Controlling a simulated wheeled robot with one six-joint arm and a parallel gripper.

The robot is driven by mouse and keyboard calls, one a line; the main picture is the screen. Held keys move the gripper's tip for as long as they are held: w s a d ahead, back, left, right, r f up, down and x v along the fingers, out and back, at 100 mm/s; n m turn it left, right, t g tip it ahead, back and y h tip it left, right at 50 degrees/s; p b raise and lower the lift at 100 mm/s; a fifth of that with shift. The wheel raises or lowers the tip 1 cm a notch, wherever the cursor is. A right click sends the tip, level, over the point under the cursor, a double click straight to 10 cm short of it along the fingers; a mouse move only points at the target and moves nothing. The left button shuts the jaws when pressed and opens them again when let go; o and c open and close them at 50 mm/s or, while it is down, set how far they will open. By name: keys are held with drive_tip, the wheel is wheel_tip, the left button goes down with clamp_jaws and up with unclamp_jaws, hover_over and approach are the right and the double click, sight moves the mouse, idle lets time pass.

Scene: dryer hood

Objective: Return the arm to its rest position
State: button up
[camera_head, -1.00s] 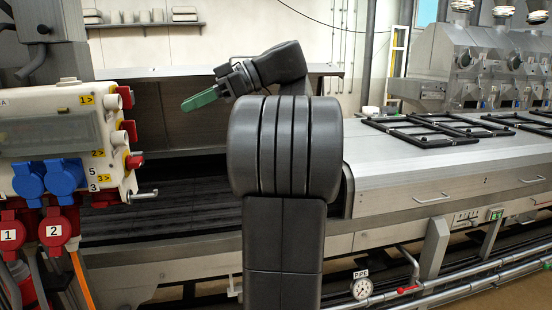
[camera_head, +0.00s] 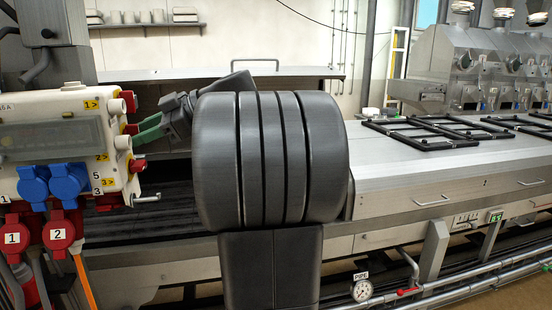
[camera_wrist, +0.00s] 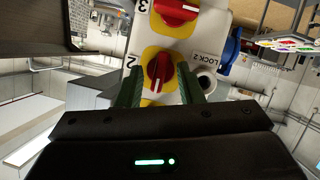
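My gripper (camera_head: 150,130) has green fingers and shows left of my dark arm's elbow, near the right edge of the switch panel (camera_head: 60,130). Part of the wrist is hidden behind my arm. In the wrist view my gripper (camera_wrist: 159,80) is open, its two green fingers apart. A red rotary switch on a yellow plate (camera_wrist: 160,72), beside a figure 2, shows beyond and between the fingers. I see no grip on it; the exact distance cannot be told. A second red switch (camera_wrist: 175,10), marked 3, is above it.
A steel hood panel (camera_head: 215,74) with a handle stands behind my arm, over a dark opening. Red and blue sockets (camera_head: 68,178) stick out at the left. Black frames (camera_head: 425,133) lie on the steel surface at right. A gauge and pipes (camera_head: 361,288) run low in front.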

drive_tip(key=shift+s+d+n+t+y, duration=0.15)
drive_tip(key=shift+n+t+y, duration=0.35)
drive_tip(key=shift+n+t, duration=0.85)
drive_tip(key=shift+n+g, duration=0.25)
drive_tip(key=shift+n, duration=0.2)
